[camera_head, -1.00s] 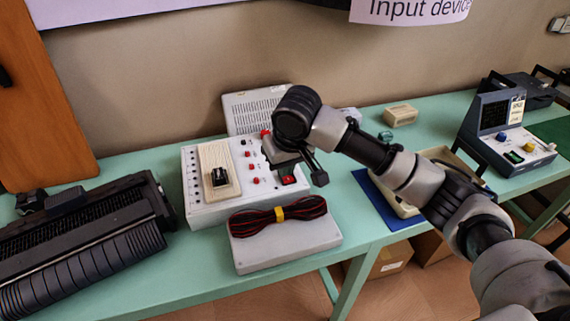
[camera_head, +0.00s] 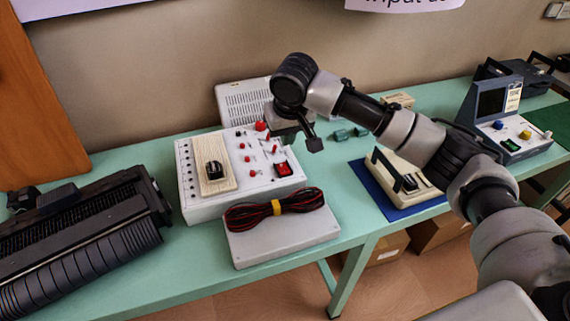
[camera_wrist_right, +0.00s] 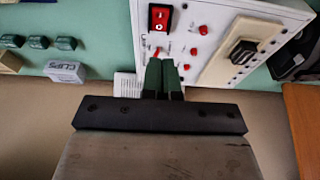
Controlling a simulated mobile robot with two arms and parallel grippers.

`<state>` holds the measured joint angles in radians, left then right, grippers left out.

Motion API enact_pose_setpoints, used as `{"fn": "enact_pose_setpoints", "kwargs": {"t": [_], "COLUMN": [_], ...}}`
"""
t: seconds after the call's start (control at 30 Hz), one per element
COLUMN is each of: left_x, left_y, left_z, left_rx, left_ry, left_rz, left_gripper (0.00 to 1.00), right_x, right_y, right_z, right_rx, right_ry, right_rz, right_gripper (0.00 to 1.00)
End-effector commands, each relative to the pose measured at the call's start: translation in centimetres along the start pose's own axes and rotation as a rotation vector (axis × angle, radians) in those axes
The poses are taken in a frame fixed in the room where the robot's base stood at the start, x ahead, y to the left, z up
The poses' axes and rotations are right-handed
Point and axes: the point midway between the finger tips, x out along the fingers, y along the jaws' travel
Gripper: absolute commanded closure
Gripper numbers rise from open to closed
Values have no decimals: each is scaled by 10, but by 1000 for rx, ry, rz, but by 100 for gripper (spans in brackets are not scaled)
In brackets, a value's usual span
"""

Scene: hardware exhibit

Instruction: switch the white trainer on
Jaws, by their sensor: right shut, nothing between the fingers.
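The white trainer (camera_head: 212,206) stands on the green table, with a cream breadboard and a black part on its left side. Its red rocker switch (camera_head: 283,169) is at the right of the panel, in full view. The switch also shows in the right wrist view (camera_wrist_right: 160,17), with white marks; which side is pressed I cannot tell. My right gripper (camera_head: 313,144) is shut and empty, above and behind the switch, apart from it. Its green fingertips (camera_wrist_right: 161,68) show near the panel's small red knobs in the wrist view. My left gripper is not in view.
A grey box (camera_head: 283,240) with a red-black cable bundle (camera_head: 255,215) lies in front of the trainer. A black ribbed machine (camera_head: 75,235) is at left. A cream device (camera_head: 410,193) on a blue mat is at right. A vented white box (camera_head: 240,103) stands behind.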

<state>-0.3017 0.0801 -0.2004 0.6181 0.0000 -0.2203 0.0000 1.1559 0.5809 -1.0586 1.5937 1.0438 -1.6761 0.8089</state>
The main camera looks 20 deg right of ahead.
Motion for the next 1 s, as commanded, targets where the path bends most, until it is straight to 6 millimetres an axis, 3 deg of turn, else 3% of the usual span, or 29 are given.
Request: {"fn": "enact_pose_setpoints", "kwargs": {"t": [0.3, 0.5, 1.0], "left_x": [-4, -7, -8], "left_y": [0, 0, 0], "left_z": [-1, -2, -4], "left_rx": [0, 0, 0], "left_ry": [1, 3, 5], "left_rz": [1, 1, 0], "left_gripper": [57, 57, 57], "right_x": [69, 96, 107], "right_y": [0, 0, 0], "right_z": [0, 10, 15], "right_rx": [1, 0, 0], "right_ry": [-3, -2, 0], "right_rz": [3, 2, 1], "right_gripper": [100, 100, 100]}}
